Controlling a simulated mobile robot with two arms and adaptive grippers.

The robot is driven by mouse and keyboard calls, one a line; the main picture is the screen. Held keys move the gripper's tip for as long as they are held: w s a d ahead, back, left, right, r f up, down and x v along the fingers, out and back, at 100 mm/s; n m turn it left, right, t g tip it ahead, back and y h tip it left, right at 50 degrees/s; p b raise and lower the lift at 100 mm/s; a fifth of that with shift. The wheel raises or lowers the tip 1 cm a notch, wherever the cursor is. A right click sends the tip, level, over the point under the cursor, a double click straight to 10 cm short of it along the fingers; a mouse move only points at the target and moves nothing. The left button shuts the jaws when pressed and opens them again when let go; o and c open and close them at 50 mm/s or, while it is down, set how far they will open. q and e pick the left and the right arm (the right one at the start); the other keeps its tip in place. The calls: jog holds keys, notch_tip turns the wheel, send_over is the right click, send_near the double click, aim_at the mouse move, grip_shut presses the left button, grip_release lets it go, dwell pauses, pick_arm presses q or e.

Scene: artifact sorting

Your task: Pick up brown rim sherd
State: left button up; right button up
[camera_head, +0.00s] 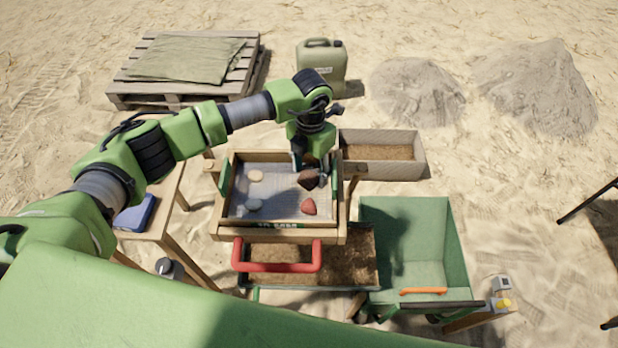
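The brown sherd (308,181) is dark and lies at the right back of the mesh in the wooden sieve tray (231,229). My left gripper (311,172) reaches down over it from behind, with its fingers apart, one on each side of the sherd's back part. I cannot see clearly whether the fingers touch it. My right gripper is not in view.
A reddish sherd (309,207) and pale pieces (256,175) share the mesh. A red handle (275,266) sticks out in front. A green bin (456,250) stands right, a sand-filled box (417,167) behind, a wooden table (165,215) left.

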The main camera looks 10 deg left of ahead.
pick_arm(q)
jog(key=c, duration=0.8)
jog(key=shift+r, duration=0.1)
